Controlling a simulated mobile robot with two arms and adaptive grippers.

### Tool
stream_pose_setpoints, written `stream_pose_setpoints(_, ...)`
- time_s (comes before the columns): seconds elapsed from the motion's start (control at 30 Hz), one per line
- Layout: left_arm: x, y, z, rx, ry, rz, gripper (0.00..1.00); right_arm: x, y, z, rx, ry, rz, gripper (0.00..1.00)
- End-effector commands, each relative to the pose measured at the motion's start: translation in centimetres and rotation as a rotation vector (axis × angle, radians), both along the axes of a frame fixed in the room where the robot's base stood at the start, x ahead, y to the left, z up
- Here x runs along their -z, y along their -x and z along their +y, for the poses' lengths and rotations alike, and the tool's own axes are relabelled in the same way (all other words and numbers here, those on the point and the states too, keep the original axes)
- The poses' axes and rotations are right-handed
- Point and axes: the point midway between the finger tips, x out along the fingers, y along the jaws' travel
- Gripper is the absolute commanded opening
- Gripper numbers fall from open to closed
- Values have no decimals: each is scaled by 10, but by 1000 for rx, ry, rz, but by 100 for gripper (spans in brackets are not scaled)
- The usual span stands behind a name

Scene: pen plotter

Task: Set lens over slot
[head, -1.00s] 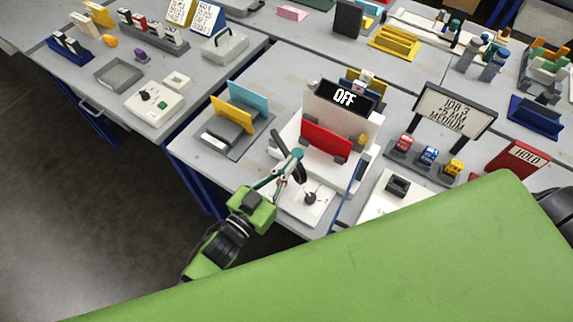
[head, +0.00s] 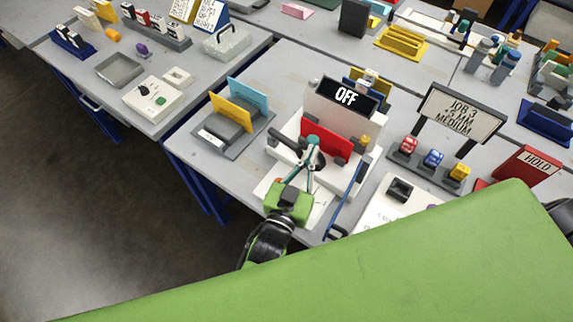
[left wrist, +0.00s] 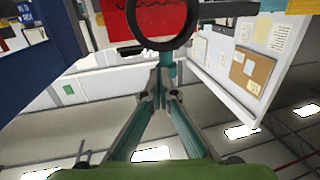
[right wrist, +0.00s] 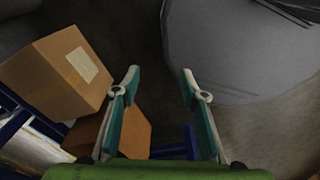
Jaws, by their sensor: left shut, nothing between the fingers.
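The lens, a dark round ring (left wrist: 160,22), hangs in front of a red panel in the left wrist view. In the head view its dark swing arm (head: 285,148) reaches from the white machine (head: 341,108) toward the red panel (head: 326,141); my gripper partly covers the ring. My left gripper (head: 312,139) is shut and empty, its tips beside the lens; I cannot tell whether they touch. In the left wrist view its closed fingertips (left wrist: 162,72) are just below the ring. I cannot make out the slot. My right gripper (right wrist: 159,74) is open and empty, away from the machine.
A grey stand with yellow and blue plates (head: 236,115) stands left of the machine. A sign board (head: 459,111) and several coloured blocks (head: 432,158) stand to the right. A cardboard box (right wrist: 58,75) lies below my right gripper. The near-left floor is clear.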

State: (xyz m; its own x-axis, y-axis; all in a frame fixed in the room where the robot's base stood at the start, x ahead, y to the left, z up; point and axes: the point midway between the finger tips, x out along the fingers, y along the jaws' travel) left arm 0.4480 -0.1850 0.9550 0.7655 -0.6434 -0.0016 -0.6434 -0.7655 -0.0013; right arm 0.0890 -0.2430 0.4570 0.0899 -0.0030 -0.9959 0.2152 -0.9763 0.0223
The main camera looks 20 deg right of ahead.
Motion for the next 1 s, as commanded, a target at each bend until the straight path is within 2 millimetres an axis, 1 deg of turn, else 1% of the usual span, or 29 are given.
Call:
stream_pose_setpoints(0.2,0,-5,-12,1,1,-1,0,4,0,4,2,-4,0,40)
stream_pose_setpoints(0.4,0,-6,-16,1,-1,1,0,5,0,11,4,-13,0,40)
stream_pose_setpoints(0.73,0,-6,-16,2,0,0,0,5,-1,13,5,-15,-1,40)
stream_pose_setpoints(1.0,-1,-7,-11,1,-1,1,0,0,-4,8,2,-10,-6,40)
